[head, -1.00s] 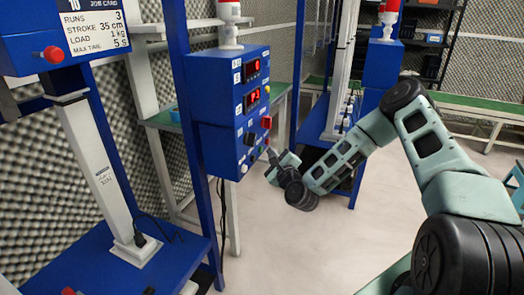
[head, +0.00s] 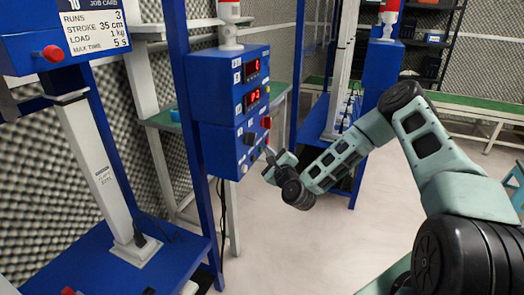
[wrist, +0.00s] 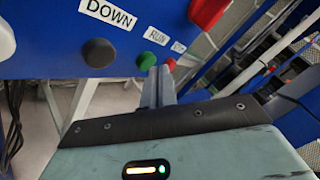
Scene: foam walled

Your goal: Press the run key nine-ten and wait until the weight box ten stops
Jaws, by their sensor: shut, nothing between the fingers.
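The blue control box (head: 222,140) stands at the middle left in the head view, with two lit red displays. In the wrist view the green button (wrist: 149,62) sits below the RUN label, between a black button (wrist: 99,52) under DOWN and a small red button (wrist: 171,64). My gripper (head: 269,153) is at the box's front, low on its right side. Its shut, empty fingers (wrist: 159,82) point up just below the green button in the wrist view; I cannot tell whether they touch it. I cannot pick out weight box ten for certain.
A job card panel (head: 92,22) with a red knob is at the upper left, above a white column (head: 104,172) on a blue base. A blue post (head: 186,120) stands left of the control box. Floor is clear at centre.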

